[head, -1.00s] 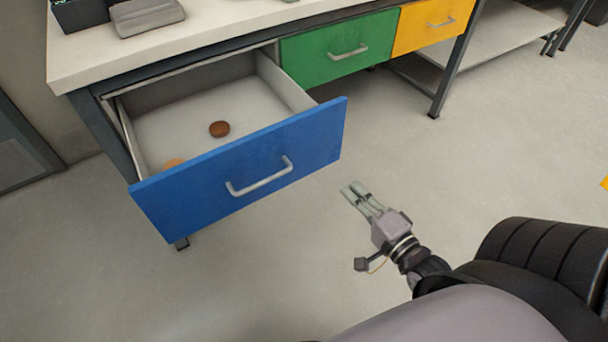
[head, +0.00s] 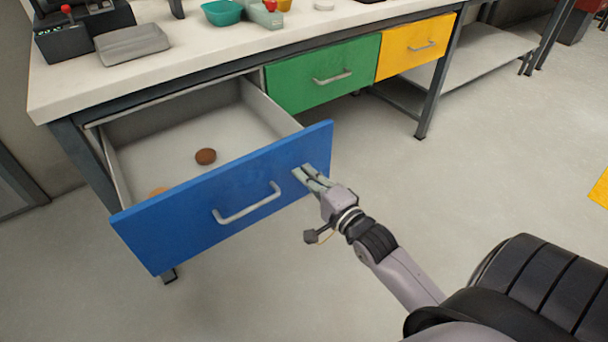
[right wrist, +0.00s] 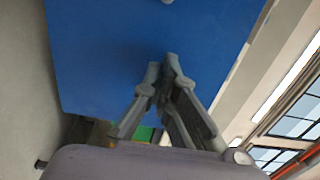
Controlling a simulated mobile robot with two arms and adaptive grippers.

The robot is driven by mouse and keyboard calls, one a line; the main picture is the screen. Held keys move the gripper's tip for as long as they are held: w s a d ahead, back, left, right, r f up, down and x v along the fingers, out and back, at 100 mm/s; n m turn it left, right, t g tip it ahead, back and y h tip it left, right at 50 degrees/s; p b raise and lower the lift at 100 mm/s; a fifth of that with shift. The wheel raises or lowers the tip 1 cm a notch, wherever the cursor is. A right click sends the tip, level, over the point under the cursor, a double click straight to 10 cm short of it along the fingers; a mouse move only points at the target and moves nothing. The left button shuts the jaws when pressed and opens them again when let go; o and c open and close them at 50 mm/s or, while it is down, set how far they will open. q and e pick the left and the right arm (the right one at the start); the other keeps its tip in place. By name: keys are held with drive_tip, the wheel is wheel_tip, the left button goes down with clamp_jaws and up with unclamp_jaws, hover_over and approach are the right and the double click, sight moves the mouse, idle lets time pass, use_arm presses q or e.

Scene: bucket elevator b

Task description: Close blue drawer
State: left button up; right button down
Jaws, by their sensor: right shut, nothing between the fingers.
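The blue drawer (head: 170,231) stands pulled out from the bench, with a silver bar handle (head: 247,204) on its front. Inside it lie a brown round object (head: 205,156) and an orange one partly hidden behind the front panel. My right gripper (head: 305,172) is shut and empty, with its fingertips at the right part of the blue front, to the right of the handle. In the right wrist view the shut fingertips (right wrist: 163,62) point at the blue front (right wrist: 110,60); I cannot tell whether they touch it. My left gripper is not in view.
A green drawer (head: 295,91) and a yellow drawer (head: 398,58) are closed to the right. The white benchtop (head: 75,85) holds a grey tray (head: 130,45), a dark device (head: 85,28) and a teal bowl (head: 222,12). The floor in front is clear.

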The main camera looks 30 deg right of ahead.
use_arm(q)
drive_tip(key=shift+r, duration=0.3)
use_arm(e)
drive_tip(key=shift+w, duration=0.5)
